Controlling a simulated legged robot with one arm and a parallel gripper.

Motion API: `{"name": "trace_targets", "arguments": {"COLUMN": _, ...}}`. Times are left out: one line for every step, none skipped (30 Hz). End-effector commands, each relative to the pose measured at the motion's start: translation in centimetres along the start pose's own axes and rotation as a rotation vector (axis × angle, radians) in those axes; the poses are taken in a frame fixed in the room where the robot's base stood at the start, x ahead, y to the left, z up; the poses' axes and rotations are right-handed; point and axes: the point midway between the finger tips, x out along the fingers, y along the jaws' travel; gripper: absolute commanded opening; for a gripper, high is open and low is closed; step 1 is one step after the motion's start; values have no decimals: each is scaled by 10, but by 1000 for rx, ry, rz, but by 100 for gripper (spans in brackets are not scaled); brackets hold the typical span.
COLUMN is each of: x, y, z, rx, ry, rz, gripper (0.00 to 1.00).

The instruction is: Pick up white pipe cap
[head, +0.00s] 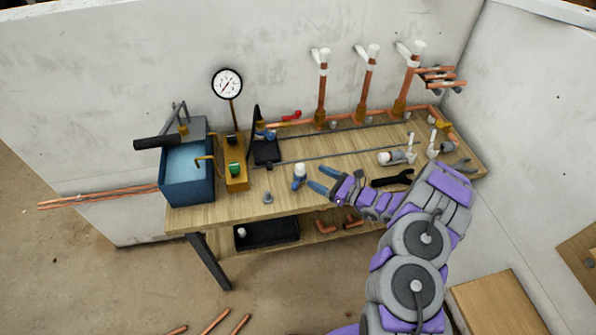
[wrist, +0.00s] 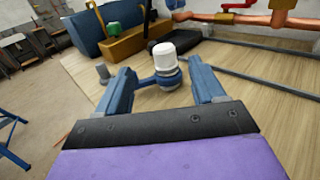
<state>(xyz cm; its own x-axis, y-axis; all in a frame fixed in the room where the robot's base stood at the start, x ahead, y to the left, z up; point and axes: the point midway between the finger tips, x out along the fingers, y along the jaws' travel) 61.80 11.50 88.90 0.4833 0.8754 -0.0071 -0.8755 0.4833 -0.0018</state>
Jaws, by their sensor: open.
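The white pipe cap (head: 299,170) sits upright on top of a blue-and-grey fitting (head: 299,183) on the wooden bench. In the wrist view the white cap (wrist: 164,55) is beyond my fingertips, roughly midway between them, with the blue fitting (wrist: 166,76) below it. My gripper (head: 316,178) is open and empty, its two blue fingers pointing left toward the fitting. The gap between the fingers (wrist: 165,88) is free of any held thing.
A blue tank (head: 187,180) and a yellow block with a green knob (head: 235,177) stand left. A small grey fitting (head: 268,197) is nearby. A black wrench (head: 392,179) lies right. Copper risers with white tops (head: 368,80) line the back. Bare wood surrounds the fitting.

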Motion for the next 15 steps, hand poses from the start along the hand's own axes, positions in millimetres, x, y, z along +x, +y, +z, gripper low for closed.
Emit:
{"name": "trace_targets", "arguments": {"x": 10, "y": 0, "z": -2, "rx": -2, "ry": -1, "rz": 3, "gripper": 69}}
{"name": "trace_targets", "arguments": {"x": 15, "y": 0, "z": -2, "rx": -2, "ry": -1, "rz": 4, "gripper": 69}}
{"name": "trace_targets", "arguments": {"x": 22, "y": 0, "z": -2, "rx": -1, "ry": -2, "rz": 3, "gripper": 69}}
{"name": "trace_targets", "arguments": {"x": 27, "y": -1, "z": -1, "rx": -1, "ry": -3, "rz": 2, "gripper": 69}}
{"name": "trace_targets", "arguments": {"x": 32, "y": -1, "z": -1, "rx": 0, "ry": -3, "rz": 2, "gripper": 69}}
{"name": "trace_targets", "arguments": {"x": 38, "y": -2, "z": -1, "rx": 0, "ry": -4, "rz": 1, "gripper": 69}}
{"name": "trace_targets", "arguments": {"x": 42, "y": -2, "z": -1, "rx": 0, "ry": -3, "rz": 2, "gripper": 69}}
{"name": "trace_targets", "arguments": {"x": 47, "y": -1, "z": -1, "rx": -1, "ry": -3, "rz": 2, "gripper": 69}}
{"name": "trace_targets", "arguments": {"x": 52, "y": -1, "z": -1, "rx": -1, "ry": -2, "rz": 1, "gripper": 69}}
{"name": "trace_targets", "arguments": {"x": 54, "y": -1, "z": -1, "rx": -1, "ry": -2, "rz": 1, "gripper": 69}}
{"name": "trace_targets", "arguments": {"x": 57, "y": -1, "z": 0, "rx": -2, "ry": -1, "rz": 0, "gripper": 69}}
{"name": "trace_targets", "arguments": {"x": 59, "y": -1, "z": 0, "rx": -1, "ry": -1, "rz": -1, "gripper": 69}}
{"name": "trace_targets", "arguments": {"x": 60, "y": -1, "z": 0, "rx": -1, "ry": -1, "rz": -1, "gripper": 69}}
{"name": "trace_targets", "arguments": {"x": 62, "y": 0, "z": 0, "rx": -2, "ry": 0, "rz": -1, "gripper": 69}}
{"name": "trace_targets", "arguments": {"x": 65, "y": 0, "z": 0, "rx": -2, "ry": 0, "rz": 0, "gripper": 69}}
